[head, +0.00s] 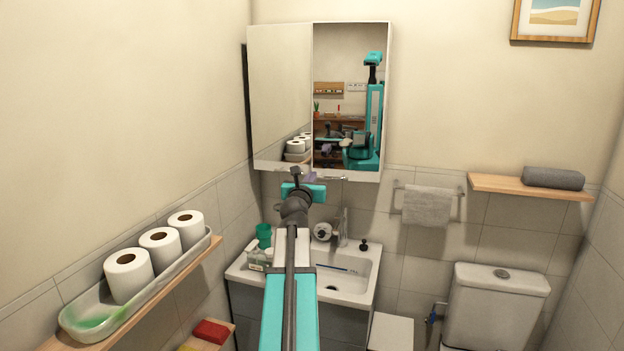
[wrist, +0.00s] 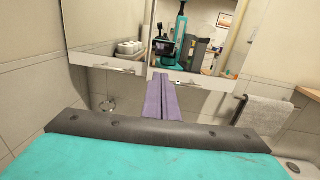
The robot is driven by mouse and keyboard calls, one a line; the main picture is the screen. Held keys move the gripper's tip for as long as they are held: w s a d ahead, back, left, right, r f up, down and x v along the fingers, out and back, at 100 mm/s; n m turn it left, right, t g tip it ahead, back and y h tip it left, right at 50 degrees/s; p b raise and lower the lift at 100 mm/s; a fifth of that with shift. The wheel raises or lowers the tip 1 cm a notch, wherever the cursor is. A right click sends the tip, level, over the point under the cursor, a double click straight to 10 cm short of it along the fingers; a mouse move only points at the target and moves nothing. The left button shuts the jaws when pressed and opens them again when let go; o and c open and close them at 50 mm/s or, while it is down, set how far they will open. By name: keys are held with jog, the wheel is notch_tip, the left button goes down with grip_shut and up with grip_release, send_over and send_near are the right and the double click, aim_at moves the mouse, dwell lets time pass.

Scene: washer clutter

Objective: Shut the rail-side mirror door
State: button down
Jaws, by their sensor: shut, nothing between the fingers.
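A mirror cabinet with two doors hangs on the back wall. The rail-side mirror door (head: 347,100) is its right half, nearer the towel rail, and it reflects my teal body. It also shows in the wrist view (wrist: 205,40), with a bar handle (wrist: 185,83) along its lower edge. It looks nearly in line with the left mirror door (head: 280,90); I cannot tell how wide any gap is. My gripper (wrist: 160,76) is shut and empty, its purple fingers pointing at the cabinet's lower edge between the two handles. I cannot tell whether it touches.
Below stand a basin (head: 345,275) with a tap and a green cup (head: 264,236). A towel rail (head: 462,200) with a grey towel is at the right. A shelf (head: 190,280) with toilet rolls runs along the left wall. Open air lies right of the cabinet.

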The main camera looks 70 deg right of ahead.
aim_at(319, 163)
jog(key=shift+w+d+p, duration=0.3)
jog(key=shift+w+d, duration=0.1)
jog(key=shift+d, duration=1.65)
jog(key=shift+w+d+p, duration=0.3)
jog(key=shift+w+d, duration=0.05)
jog(key=shift+d, duration=1.65)
jog(key=shift+w+d+p, duration=0.3)
jog(key=shift+w+d, duration=0.1)
jog(key=shift+d, duration=1.65)
